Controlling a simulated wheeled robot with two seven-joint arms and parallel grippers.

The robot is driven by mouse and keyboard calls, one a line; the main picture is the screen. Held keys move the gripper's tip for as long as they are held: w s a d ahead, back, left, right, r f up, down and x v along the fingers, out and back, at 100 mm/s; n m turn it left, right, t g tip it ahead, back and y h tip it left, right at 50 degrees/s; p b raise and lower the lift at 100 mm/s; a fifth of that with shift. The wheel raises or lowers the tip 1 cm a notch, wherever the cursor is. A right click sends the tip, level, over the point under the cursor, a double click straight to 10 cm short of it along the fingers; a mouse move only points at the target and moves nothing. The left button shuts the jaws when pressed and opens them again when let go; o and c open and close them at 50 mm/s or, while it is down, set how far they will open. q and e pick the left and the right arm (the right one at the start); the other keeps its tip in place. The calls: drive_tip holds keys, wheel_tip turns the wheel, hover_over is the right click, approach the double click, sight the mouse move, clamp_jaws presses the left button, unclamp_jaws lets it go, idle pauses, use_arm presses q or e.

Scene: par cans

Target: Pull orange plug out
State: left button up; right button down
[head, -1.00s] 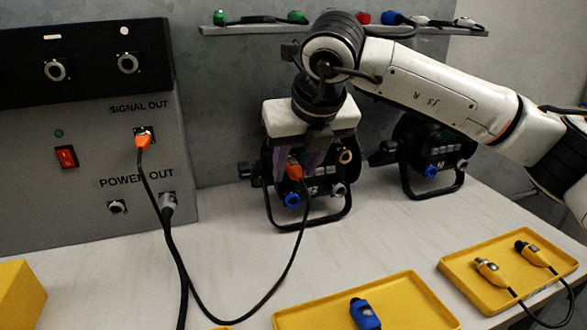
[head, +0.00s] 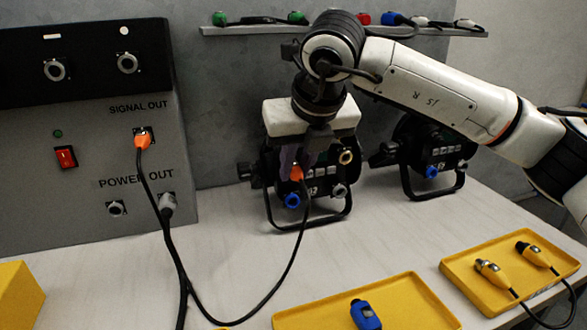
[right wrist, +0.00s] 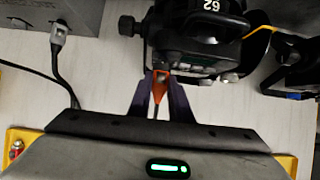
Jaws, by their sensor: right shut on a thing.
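An orange plug (head: 297,174) on a black cable is at the back of the nearer black par can (head: 270,200). My right gripper (head: 298,163) reaches down in front of this can, and its purple fingers are shut on that plug. In the right wrist view the orange plug (right wrist: 160,86) sits between the two fingers (right wrist: 160,100), against or very close to the can marked 62 (right wrist: 195,35). I cannot tell how deep it sits. The cable's other orange plug (head: 142,141) is in the SIGNAL OUT socket of the grey panel. My left gripper is out of view.
A blue connector (head: 292,200) is on the same can. A second par can (head: 412,180) stands to the right. Yellow trays (head: 440,315) (head: 480,295) hold a blue plug (head: 364,314) and yellow plugs (head: 492,272). A grey plug (head: 167,204) is in the POWER OUT area. A shelf (head: 350,30) runs behind.

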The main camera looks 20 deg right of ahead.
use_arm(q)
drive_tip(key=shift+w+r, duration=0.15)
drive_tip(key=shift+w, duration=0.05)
use_arm(e)
drive_tip(key=shift+s, duration=0.25)
drive_tip(key=shift+s+b, duration=0.1)
drive_tip(key=shift+b, duration=0.2)
drive_tip(key=shift+s+b, duration=0.4)
drive_tip(key=shift+s, duration=0.25)
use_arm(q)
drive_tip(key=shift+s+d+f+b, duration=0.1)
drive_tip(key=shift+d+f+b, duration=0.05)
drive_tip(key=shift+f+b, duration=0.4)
use_arm(e)
drive_tip(key=shift+s+d, duration=0.1)
drive_tip(key=shift+s, duration=0.75)
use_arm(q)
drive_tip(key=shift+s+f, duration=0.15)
use_arm(e)
drive_tip(key=shift+s, duration=0.3)
drive_tip(key=shift+s, duration=0.1)
use_arm(q)
drive_tip(key=shift+b, duration=0.35)
use_arm(e)
drive_tip(key=shift+s, duration=0.1)
